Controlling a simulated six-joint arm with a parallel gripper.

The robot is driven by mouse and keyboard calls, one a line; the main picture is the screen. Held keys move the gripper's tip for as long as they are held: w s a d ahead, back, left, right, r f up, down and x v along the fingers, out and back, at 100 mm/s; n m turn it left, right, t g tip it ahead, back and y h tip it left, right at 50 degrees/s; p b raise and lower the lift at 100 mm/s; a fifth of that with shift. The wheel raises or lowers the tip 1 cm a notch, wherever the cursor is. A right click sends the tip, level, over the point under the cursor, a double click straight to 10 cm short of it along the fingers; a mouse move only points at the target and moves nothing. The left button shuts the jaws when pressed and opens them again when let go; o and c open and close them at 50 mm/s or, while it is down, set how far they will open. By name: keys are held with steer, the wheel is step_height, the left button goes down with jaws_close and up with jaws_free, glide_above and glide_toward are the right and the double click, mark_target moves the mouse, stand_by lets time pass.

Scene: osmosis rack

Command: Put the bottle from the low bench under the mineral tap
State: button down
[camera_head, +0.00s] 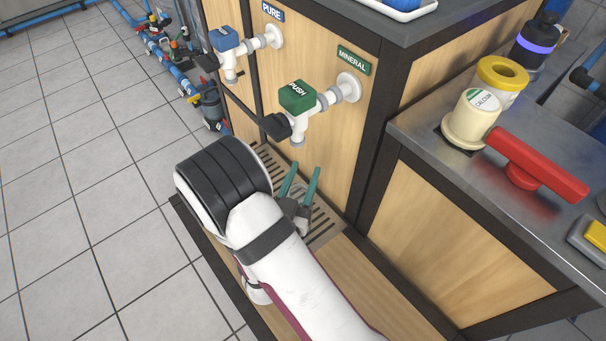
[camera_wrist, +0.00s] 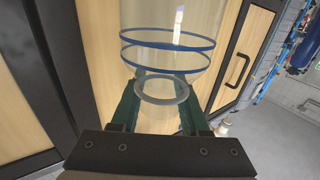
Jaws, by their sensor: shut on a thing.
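The mineral tap (camera_head: 297,97) has a green PUSH block and a white spout, beside a green MINERAL label (camera_head: 354,60) on the wood panel. My gripper (camera_head: 303,179) has teal fingers and is over the slotted drain grate (camera_head: 326,229), below and slightly right of the spout in the picture. In the wrist view, my gripper (camera_wrist: 162,82) is shut on a clear bottle (camera_wrist: 165,45) with blue rings and a pale ring between the fingers. The bottle cannot be made out in the head view. Whether its base touches the grate cannot be told.
The pure tap (camera_head: 226,45) with a blue block is at the left. A low wooden bench (camera_head: 375,285) runs along the panel. At right, a steel counter (camera_head: 425,130) holds a cream calcium container (camera_head: 470,122), a yellow-topped container (camera_head: 502,75) and a red T-shaped object (camera_head: 535,165).

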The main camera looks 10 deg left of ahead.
steer(key=shift+f, duration=0.1)
steer(key=shift+c, duration=2)
jaws_free()
steer(key=shift+s+a, duration=0.1)
steer(key=shift+s, duration=0.15)
steer(key=s+a, duration=0.2)
steer(key=s, duration=0.9)
steer(key=shift+s, duration=0.2)
